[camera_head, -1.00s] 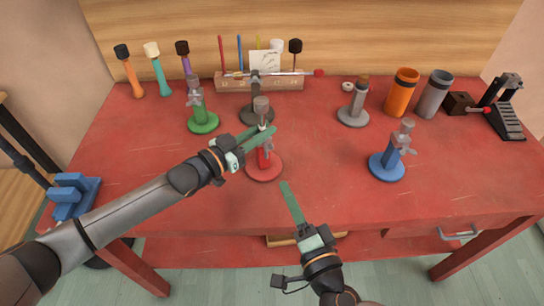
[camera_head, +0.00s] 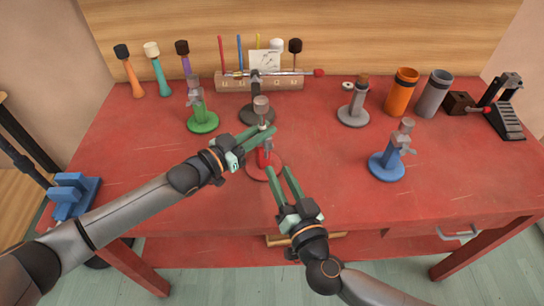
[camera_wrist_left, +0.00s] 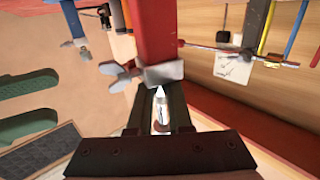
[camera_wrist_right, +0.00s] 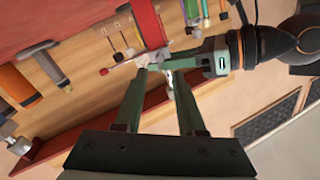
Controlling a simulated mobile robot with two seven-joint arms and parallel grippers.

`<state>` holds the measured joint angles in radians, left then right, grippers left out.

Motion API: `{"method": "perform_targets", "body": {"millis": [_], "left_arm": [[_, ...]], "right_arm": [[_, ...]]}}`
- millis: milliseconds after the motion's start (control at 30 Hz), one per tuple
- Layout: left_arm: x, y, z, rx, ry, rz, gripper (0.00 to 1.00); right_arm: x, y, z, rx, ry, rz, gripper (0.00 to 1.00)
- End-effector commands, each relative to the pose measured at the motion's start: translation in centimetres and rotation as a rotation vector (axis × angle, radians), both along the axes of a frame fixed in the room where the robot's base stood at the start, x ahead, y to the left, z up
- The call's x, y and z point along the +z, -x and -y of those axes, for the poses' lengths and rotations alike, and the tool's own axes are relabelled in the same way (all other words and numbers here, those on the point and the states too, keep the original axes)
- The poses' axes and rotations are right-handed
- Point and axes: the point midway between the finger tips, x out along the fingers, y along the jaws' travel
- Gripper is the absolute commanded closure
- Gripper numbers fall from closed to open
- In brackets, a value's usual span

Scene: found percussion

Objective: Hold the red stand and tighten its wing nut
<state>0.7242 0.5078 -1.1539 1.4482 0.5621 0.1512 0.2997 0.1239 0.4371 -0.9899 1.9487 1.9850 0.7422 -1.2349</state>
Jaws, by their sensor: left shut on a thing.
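The red stand (camera_head: 277,160) stands upright on its round base, with a grey head on top. My left gripper (camera_head: 262,134) is shut around its upper part from the left. In the left wrist view, the red post (camera_wrist_left: 148,28) has a grey collar and a grey wing nut (camera_wrist_left: 118,76) on one side. A white-tipped piece (camera_wrist_left: 160,106) shows between the left fingers. My right gripper (camera_head: 278,178) is open and empty in front of the stand, its fingers pointing at it. In the right wrist view, the red post (camera_wrist_right: 147,22) lies beyond the fingertips, and contact is unclear.
A green stand (camera_head: 203,122) is left of the red one, a dark stand (camera_head: 257,115) close behind, and a blue stand (camera_head: 386,166) to the right. A wooden rack (camera_head: 232,83) stands at the back. The red tabletop (camera_head: 335,180) is clear at front right.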

Motion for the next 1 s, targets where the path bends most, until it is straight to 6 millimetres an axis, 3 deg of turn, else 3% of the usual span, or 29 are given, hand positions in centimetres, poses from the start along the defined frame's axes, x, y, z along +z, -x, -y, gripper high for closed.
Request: {"method": "perform_targets", "body": {"millis": [100,300,700,1000], "left_arm": [[0.1,0.0,0.0,0.000,0.002,0.001,1.00],[0.1,0.0,0.0,0.000,0.002,0.001,1.00],[0.1,0.0,0.0,0.000,0.001,0.001,1.00],[0.1,0.0,0.0,0.000,0.001,0.001,1.00]], "right_arm": [[0.1,-2.4,-0.7,-0.002,0.000,0.002,0.61],[0.0,-4.8,-1.5,-0.001,-0.001,0.000,0.61],[0.0,-5.5,-1.7,-0.001,-0.002,-0.001,0.61],[0.0,-5.5,-1.7,-0.001,-0.002,-0.001,0.94]]}}
